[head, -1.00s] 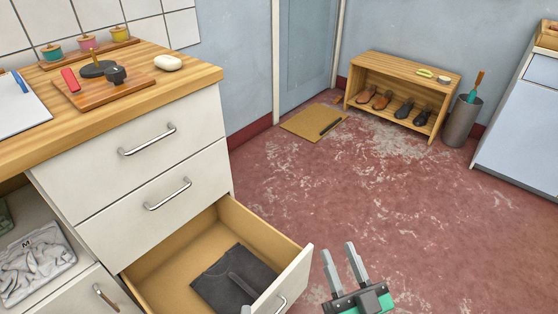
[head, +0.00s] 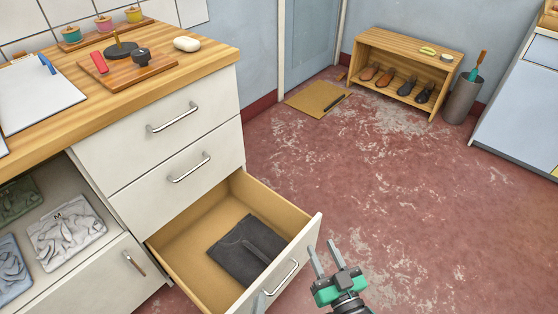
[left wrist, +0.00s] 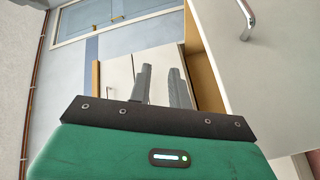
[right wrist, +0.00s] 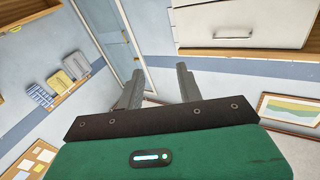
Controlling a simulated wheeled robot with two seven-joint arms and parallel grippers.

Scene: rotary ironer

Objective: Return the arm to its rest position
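The lowest drawer (head: 165,258) of the white cabinet stands open, with a folded dark grey garment (head: 238,262) inside. My right gripper (head: 325,259), green with grey fingers, is in the head view to the right of the drawer front. It is empty, with its fingers apart, also in the right wrist view (right wrist: 160,85). Only a small grey tip of my left gripper (head: 260,301) shows by the drawer front at the bottom edge.
A wooden worktop (head: 215,60) holds a cutting board (head: 135,68) and a clipboard (head: 35,95). Folded clothes (head: 65,232) lie on a shelf at left. A shoe bench (head: 405,45) and a bin (head: 462,100) stand at the back. The red floor (head: 410,190) is clear.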

